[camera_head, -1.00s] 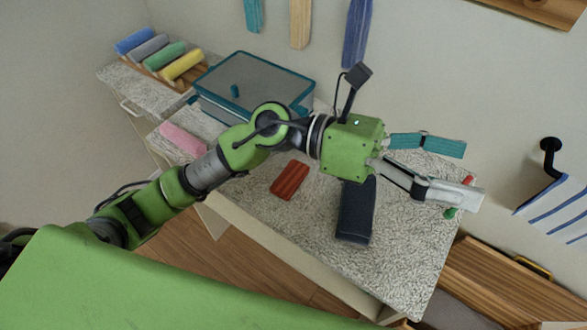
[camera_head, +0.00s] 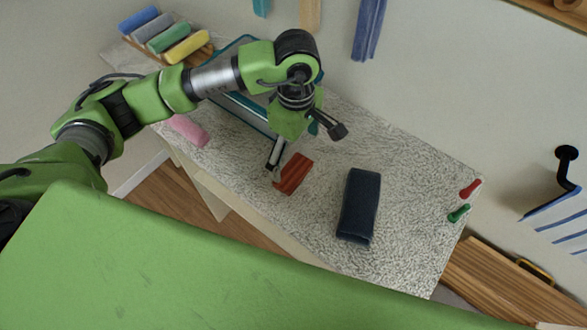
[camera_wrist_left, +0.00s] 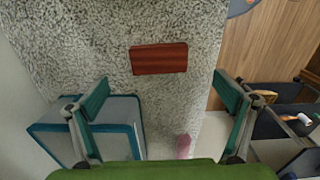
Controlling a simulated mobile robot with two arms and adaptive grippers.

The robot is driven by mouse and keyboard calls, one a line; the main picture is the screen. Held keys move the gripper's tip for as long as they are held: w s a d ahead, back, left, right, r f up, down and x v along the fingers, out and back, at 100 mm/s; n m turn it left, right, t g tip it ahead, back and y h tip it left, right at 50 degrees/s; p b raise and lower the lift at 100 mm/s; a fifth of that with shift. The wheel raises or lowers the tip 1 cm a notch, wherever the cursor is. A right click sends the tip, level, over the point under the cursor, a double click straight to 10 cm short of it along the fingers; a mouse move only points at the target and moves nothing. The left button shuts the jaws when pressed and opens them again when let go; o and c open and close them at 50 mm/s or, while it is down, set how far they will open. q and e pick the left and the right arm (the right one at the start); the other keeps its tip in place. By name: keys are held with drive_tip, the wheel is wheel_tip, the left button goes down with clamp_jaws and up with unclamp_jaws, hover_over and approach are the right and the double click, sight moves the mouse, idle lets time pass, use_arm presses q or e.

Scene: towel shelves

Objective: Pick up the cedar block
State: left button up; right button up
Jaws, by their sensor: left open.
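The cedar block (camera_head: 294,174) is a small reddish-brown block lying flat on the speckled countertop (camera_head: 407,205). In the left wrist view the cedar block (camera_wrist_left: 159,58) lies ahead, between the lines of the two fingers and apart from them. My left gripper (camera_head: 285,160) points down just behind and above the block in the head view; one finger shows near its left end and the other is mostly hidden by the gripper body. The left wrist view shows the left gripper (camera_wrist_left: 166,98) open and empty, with teal finger pads. My right gripper is not in view.
A dark rolled towel (camera_head: 358,205) lies right of the block. A teal-edged box (camera_head: 240,108) stands behind my arm, and a pink towel (camera_head: 188,131) lies left. Red (camera_head: 469,188) and green (camera_head: 459,213) small items lie near the right edge.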

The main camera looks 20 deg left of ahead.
sight(293, 171)
use_arm(q)
wheel_tip(293, 171, down, 3)
drive_tip(key=shift+f+p, duration=0.2)
drive_tip(key=shift+p, duration=0.3)
drive_tip(key=f, duration=0.1)
drive_tip(key=f+p, duration=0.1)
drive_tip(key=f, duration=0.1)
drive_tip(key=f+p, duration=0.1)
drive_tip(key=shift+w+a+f, duration=0.15)
drive_tip(key=shift+a+f, duration=0.05)
drive_tip(key=shift+a, duration=0.05)
drive_tip(key=shift+f, duration=0.25)
drive_tip(key=c, duration=1.1)
drive_tip(key=shift+c, duration=0.5)
